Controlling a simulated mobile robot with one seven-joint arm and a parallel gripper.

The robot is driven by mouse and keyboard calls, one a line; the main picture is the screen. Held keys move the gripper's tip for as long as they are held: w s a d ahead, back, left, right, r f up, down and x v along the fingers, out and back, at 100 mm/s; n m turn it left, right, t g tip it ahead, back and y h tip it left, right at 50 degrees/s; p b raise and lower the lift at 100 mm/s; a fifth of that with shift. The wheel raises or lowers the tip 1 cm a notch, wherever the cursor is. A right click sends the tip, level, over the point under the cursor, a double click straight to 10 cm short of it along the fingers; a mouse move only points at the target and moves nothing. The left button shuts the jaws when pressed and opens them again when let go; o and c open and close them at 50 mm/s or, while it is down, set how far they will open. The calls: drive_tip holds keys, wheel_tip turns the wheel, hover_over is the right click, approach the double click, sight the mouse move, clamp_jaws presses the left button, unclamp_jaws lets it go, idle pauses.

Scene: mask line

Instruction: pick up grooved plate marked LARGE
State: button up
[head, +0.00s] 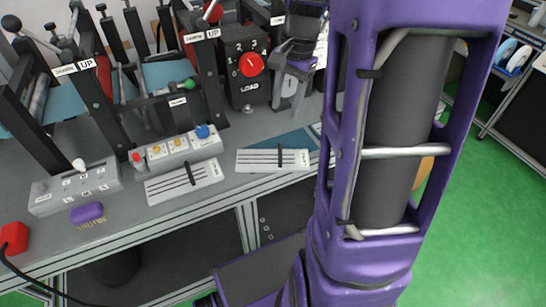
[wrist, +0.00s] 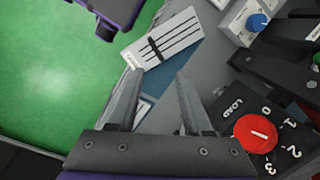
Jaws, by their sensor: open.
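A pale grooved plate (head: 272,160) with dark slots and a dark crosspiece lies on the grey bench, left of my arm; it also shows in the wrist view (wrist: 165,38). A second, similar plate (head: 185,182) lies further left, in front of the button box. Their markings are too small to read, so I cannot tell which is LARGE. My gripper (wrist: 158,85) is open and empty above the bench, with the first plate beyond its fingertips. In the head view my gripper (head: 288,98) is further back than both plates. A pale item (wrist: 143,110) between the fingers is mostly hidden.
A black dial box with a red knob (head: 252,65) stands beside my gripper. Press frames (head: 95,90) fill the back left. Green floor (head: 480,230) is open at right.

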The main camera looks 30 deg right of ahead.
wheel_tip(320, 180, up, 3)
drive_tip(key=s+d+n, duration=0.2)
drive_tip(key=d+n, duration=0.1)
drive_tip(key=n, duration=0.4)
hover_over(281, 149)
drive_tip(key=s+d, duration=0.1)
drive_tip(key=d, duration=0.1)
wheel_tip(281, 149, down, 12)
drive_tip(key=shift+t+y, duration=0.3)
drive_tip(key=f, duration=0.1)
drive_tip(key=a+f, duration=0.1)
drive_tip(key=f, duration=0.1)
drive_tip(key=a+f, duration=0.1)
drive_tip(key=f, duration=0.1)
drive_tip(key=shift+w+f+b, duration=0.1)
drive_tip(key=shift+w+b, duration=0.2)
drive_tip(key=shift+w, duration=0.1)
clamp_jaws()
